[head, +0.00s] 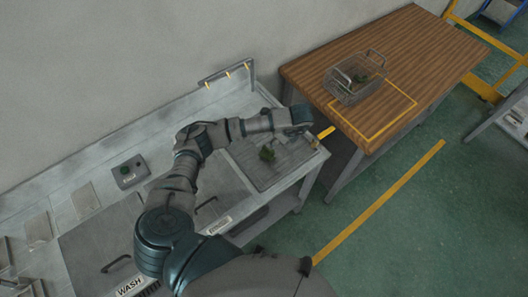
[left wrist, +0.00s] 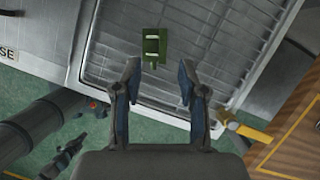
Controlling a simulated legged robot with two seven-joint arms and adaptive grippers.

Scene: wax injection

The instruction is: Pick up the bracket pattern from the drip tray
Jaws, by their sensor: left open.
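The bracket pattern is a small green piece (head: 267,153) with pale slots, lying on the ribbed drip tray (head: 285,172) at the right end of the metal counter. In the left wrist view the green bracket pattern (left wrist: 152,48) lies on the wire-barred drip tray (left wrist: 205,30), ahead of the fingertips and slightly left of the gap between them. My left gripper (left wrist: 160,78) is open and empty, apart from the pattern. In the head view its fingers are mostly hidden behind the wrist, over the tray's right side.
A wire basket (head: 355,88) with dark green pieces stands on the wooden table (head: 440,55) to the right, near a yellow outlined area. A yellow piece (head: 326,133) juts out at the counter's right end. A gap separates counter and table. Lidded tanks (head: 95,235) line the left.

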